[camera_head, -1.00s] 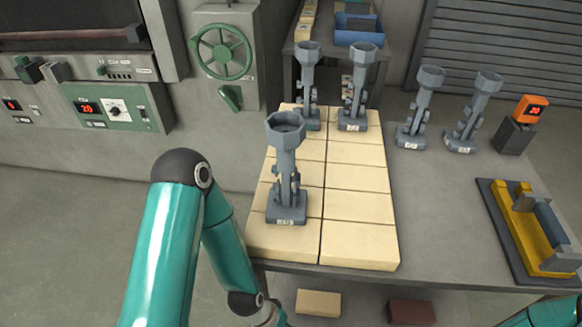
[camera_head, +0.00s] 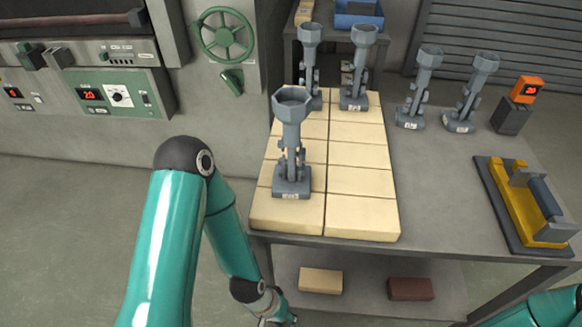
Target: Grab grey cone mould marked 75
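Several grey cone moulds with hexagonal cups stand upright. One mould (camera_head: 292,150) stands alone at the front left of the pale brick slab (camera_head: 360,211). Two more, a left one (camera_head: 309,65) and a right one (camera_head: 358,68), stand at the slab's back. Another two, a left one (camera_head: 421,88) and a right one (camera_head: 470,95), stand on the grey table to the right. Each has a small white tag, too small to read, so I cannot tell which is marked 75. My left arm ends at the bottom edge, left of the table; its gripper is hidden below the frame. My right gripper is out of view.
A yellow and grey fixture (camera_head: 526,204) and an orange display (camera_head: 527,90) stand on the table's right side. A furnace panel (camera_head: 120,97) and green handwheel (camera_head: 224,36) are at the left. Loose bricks lie on the lower shelf (camera_head: 365,270). The slab's front right is bare.

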